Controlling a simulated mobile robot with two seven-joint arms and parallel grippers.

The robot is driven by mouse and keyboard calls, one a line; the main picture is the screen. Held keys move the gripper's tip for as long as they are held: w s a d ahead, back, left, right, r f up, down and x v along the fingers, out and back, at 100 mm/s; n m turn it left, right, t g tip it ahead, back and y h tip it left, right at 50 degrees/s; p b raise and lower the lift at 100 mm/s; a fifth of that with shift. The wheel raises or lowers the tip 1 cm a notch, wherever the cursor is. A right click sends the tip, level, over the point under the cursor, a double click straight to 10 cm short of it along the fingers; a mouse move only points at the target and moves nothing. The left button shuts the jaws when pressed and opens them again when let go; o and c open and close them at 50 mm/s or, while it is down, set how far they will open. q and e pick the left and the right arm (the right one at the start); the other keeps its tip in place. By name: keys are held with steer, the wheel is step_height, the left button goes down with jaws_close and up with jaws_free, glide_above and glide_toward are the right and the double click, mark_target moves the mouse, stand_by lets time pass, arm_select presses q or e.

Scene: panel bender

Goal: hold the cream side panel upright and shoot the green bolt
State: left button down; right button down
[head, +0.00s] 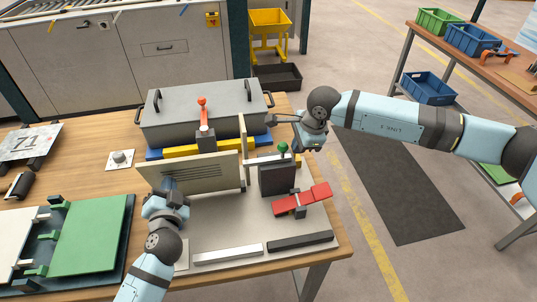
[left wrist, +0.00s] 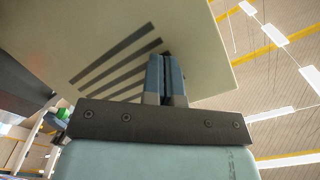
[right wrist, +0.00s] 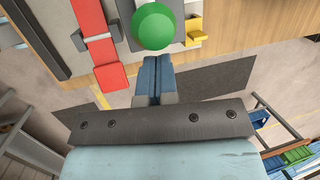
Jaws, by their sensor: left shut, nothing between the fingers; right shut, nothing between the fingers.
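The cream side panel (head: 205,174), with slots in its face, stands roughly upright on the grey base plate; I cannot tell its exact lean. My left gripper (head: 172,190) is shut and empty at the panel's near face. In the left wrist view its fingertips (left wrist: 166,58) lie at or against the slotted face (left wrist: 110,45); contact is unclear. The green bolt knob (head: 283,147) sits above a dark block (head: 277,180). My right gripper (head: 299,146) is shut and empty just right of the knob. In the right wrist view its fingertips (right wrist: 157,60) are close to the green knob (right wrist: 153,27); contact is unclear.
A red lever (head: 303,200) lies right of the dark block. A grey lidded box (head: 200,110) and a red-knobbed clamp (head: 203,103) stand behind the panel. Light and dark bars (head: 228,254) lie along the front. A green panel (head: 90,235) lies at left.

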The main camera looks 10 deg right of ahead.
mark_target(165, 172)
arm_select(q)
steer(key=shift+w, duration=1.9)
steer(key=shift+s+r, duration=0.3)
steer(key=shift+r, duration=0.45)
steer(key=shift+s+r, duration=0.25)
steer(key=shift+r, duration=0.5)
steer(key=shift+w, duration=0.1)
steer(key=shift+w, duration=0.8)
arm_select(e)
steer(key=shift+a, duration=2.55)
steer(key=shift+d, duration=0.85)
steer(key=shift+r, duration=4)
